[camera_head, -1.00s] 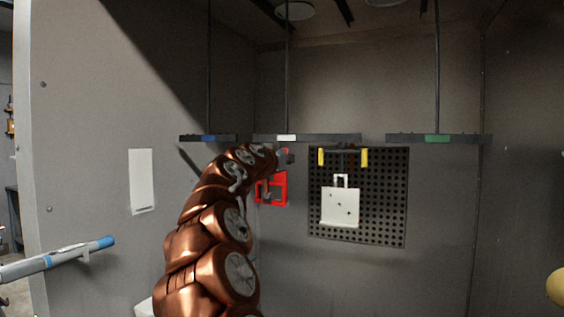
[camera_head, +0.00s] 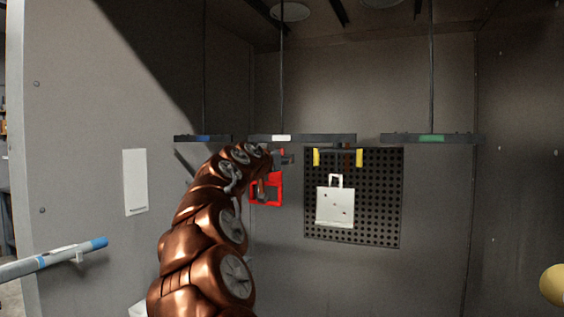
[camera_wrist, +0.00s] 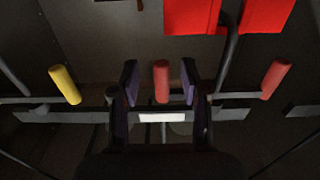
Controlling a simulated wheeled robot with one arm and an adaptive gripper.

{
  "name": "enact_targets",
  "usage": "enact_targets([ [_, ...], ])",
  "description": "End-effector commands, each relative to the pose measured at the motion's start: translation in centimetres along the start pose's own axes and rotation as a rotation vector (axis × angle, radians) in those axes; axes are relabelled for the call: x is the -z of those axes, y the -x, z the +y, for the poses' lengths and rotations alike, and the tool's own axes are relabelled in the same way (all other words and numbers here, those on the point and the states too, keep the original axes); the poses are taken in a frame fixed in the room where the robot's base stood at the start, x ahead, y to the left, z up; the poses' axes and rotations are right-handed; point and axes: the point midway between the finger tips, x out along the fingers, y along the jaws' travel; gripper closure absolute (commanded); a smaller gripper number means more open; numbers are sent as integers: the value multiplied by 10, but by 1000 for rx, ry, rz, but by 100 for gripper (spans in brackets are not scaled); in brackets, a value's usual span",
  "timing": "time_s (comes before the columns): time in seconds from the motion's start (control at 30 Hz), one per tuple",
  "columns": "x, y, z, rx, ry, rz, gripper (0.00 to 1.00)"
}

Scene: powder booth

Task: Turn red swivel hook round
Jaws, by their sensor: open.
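The red swivel hook shows in the wrist view as a bar with a red grip at each end: a near grip (camera_wrist: 161,82) and a far grip (camera_wrist: 276,80) at right. My gripper (camera_wrist: 160,84) is open, one dark finger on each side of the near grip, with a gap visible on both sides. In the head view my gripper (camera_head: 284,159) is small beneath the white-marked bar, and my arm hides most of the hook. A red frame-like part (camera_head: 265,189) hangs below there; red panels (camera_wrist: 192,16) show at the top of the wrist view.
A yellow-gripped swivel hook (camera_head: 338,157) with a white plate (camera_head: 335,207) hangs just right. Overhead bars carry blue (camera_head: 204,138), white (camera_head: 282,138) and green (camera_head: 432,138) marks. A perforated panel (camera_head: 385,200) is behind. Space under the green-marked bar is clear.

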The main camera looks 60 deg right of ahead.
Motion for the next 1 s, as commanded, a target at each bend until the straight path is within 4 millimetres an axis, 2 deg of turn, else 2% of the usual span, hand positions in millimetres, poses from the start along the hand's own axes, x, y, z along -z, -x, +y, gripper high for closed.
enact_targets([
  [0.7,-2,71,-1,2,-1,1,54],
  [1.0,-1,82,0,1,-1,-1,54],
])
